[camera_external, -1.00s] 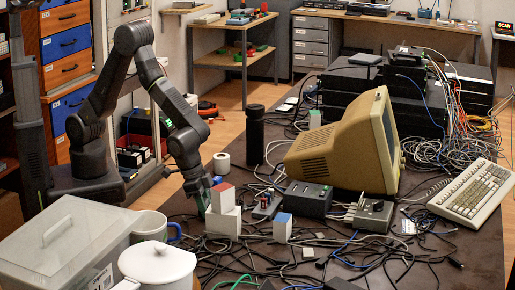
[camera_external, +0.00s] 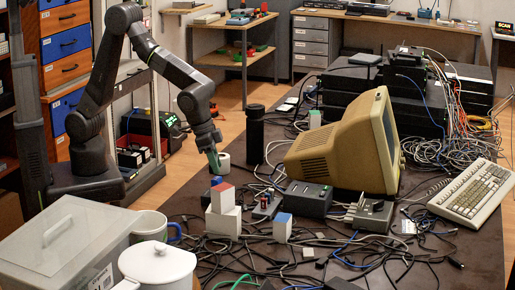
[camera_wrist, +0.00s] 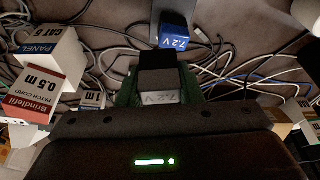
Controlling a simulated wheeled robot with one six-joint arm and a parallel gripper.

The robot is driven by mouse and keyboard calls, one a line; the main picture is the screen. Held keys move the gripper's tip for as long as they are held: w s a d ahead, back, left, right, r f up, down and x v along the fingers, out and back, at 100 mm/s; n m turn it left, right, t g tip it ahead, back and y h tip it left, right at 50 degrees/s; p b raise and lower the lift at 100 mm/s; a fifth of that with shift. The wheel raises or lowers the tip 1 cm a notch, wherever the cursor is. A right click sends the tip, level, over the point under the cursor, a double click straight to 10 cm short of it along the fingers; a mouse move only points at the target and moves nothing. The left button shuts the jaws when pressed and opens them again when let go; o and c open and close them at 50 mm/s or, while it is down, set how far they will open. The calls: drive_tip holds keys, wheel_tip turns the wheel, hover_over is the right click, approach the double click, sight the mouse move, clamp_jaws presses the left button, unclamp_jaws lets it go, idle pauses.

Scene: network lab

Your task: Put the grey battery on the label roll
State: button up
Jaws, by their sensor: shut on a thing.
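My gripper (camera_external: 214,163) is shut on the grey battery (camera_wrist: 160,97), which has a black upper part and a "7.2 V" label in the wrist view. In the external view the battery is hard to make out between the green fingers. The label roll (camera_external: 224,160) is a white roll on the table. My fingertips overlap its left side in the external view; I cannot tell whether they touch. A blue battery (camera_wrist: 175,30), also marked "7.2 V", stands apart, ahead of the held one in the wrist view.
A red-and-white box (camera_external: 222,197) is stacked on a white box (camera_external: 223,222) in front of my gripper. A black cylinder (camera_external: 255,135) stands right of the label roll. Loose cables (camera_external: 330,255) cover much of the table. A beige monitor (camera_external: 345,150) stands farther right.

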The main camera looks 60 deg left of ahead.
drive_tip(key=w+a+r+n+p, duration=0.2)
drive_tip(key=w+a+r+n, duration=0.1)
drive_tip(key=w+a, duration=0.55)
drive_tip(key=n+y+p, duration=0.2)
hover_over(225, 155)
drive_tip(key=f, duration=0.3)
drive_tip(key=shift+s+a+f, duration=0.1)
drive_tip(key=shift+s+f, duration=0.15)
drive_tip(key=shift+s, duration=0.1)
drive_tip(key=shift+f, duration=2.3)
drive_tip(key=shift+f, duration=0.1)
drive_tip(key=shift+f+b, duration=0.15)
drive_tip(key=shift+b, duration=0.15)
drive_tip(key=o, duration=1)
